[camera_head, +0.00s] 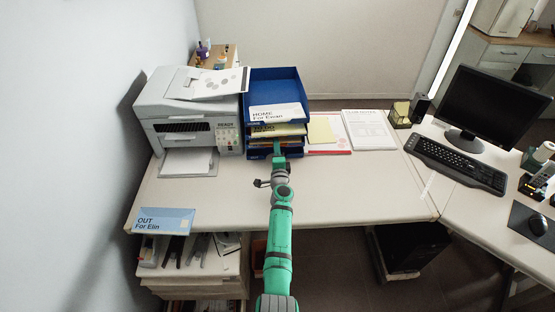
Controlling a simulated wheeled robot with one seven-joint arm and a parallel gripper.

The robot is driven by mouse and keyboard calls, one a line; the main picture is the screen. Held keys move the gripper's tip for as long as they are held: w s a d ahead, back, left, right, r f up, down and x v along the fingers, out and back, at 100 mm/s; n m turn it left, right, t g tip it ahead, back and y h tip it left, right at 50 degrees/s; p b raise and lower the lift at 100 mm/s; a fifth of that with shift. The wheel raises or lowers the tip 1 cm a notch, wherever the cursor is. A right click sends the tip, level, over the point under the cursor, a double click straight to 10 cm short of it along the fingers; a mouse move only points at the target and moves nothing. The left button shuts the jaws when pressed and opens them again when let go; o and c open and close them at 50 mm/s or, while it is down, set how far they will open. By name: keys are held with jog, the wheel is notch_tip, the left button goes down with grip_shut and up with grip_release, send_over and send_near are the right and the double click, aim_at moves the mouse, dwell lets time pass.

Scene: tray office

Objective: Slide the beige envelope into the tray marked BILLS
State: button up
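A stack of blue letter trays (272,76) stands on the desk to the right of the printer. Its top label reads HOME and the one below seems to read TO DO. I cannot read a BILLS label; the lower fronts are small and partly behind my arm. A plain beige piece (321,129), possibly the envelope, lies on papers just right of the stack. My gripper (277,149) is at the front of the lower trays, left of that beige piece. Its fingers are too small to tell open from shut, or whether they hold anything.
A grey-white printer (190,110) stands left of the stack. A white printed sheet (368,130), a keyboard (457,165) and a monitor (494,105) are to the right. The desk's front middle (340,190) is clear.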

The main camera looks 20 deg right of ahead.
jog(key=v, duration=0.7)
jog(key=shift+s, duration=0.3)
jog(key=shift+r, duration=0.1)
dwell(0.6)
